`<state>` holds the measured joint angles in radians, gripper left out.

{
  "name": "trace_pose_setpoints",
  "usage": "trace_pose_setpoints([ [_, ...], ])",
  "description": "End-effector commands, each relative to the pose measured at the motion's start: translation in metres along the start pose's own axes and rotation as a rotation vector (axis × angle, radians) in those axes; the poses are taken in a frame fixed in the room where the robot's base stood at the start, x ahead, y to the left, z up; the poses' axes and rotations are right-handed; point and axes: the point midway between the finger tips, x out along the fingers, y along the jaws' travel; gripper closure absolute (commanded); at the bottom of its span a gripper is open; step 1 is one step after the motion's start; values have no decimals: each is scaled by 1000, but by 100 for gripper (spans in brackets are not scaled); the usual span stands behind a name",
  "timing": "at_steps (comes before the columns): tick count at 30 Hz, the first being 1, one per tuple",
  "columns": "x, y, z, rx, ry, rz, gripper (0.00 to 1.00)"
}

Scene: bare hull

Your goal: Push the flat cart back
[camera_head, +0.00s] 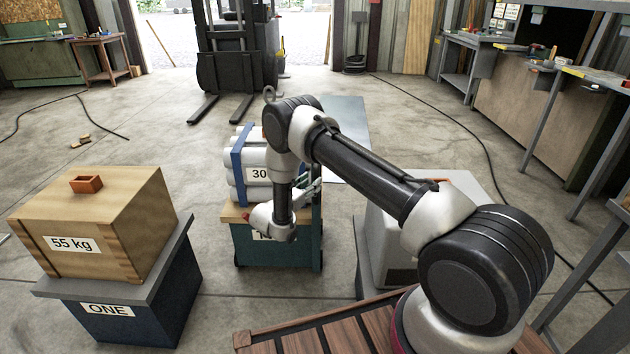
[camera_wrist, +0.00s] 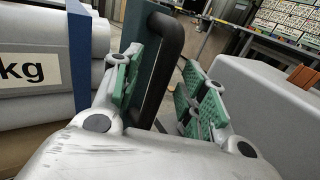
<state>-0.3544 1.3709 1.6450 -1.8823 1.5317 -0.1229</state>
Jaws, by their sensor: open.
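A teal cart (camera_head: 272,252) with a wooden top stands in the middle of the head view; I take it for the flat cart. It carries a strapped bundle of grey rolls (camera_head: 252,158) labelled 30, with "kg" readable in the wrist view (camera_wrist: 20,75). A black bar handle (camera_wrist: 165,60) rises beside a dark teal panel in the wrist view. My gripper (camera_head: 308,188) is at the cart's right side. Its green-padded fingers (camera_wrist: 160,95) are open, with the handle between them. I cannot tell whether either pad touches it. My arm hides part of the cart and load.
A 55 kg wooden crate (camera_head: 95,222) on a dark blue stand (camera_head: 130,315) marked ONE is at left. A pale grey box (camera_head: 372,240) stands close at right. A grey-blue flat patch (camera_head: 350,125) lies behind, with a forklift (camera_head: 235,65) farther back. Benches line the right.

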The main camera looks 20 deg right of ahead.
Motion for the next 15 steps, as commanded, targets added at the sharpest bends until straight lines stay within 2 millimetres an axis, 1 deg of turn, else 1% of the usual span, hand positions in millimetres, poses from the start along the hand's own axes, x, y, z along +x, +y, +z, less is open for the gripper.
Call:
trace_pose_setpoints([
  [1, -14, 1, 0, -1, 0, 4, 58],
  [7, -56, 1, 0, 0, -1, 4, 58],
  [10, -70, 1, 0, 0, -1, 3, 58],
  [15, -81, 0, 0, 0, -1, 1, 58],
])
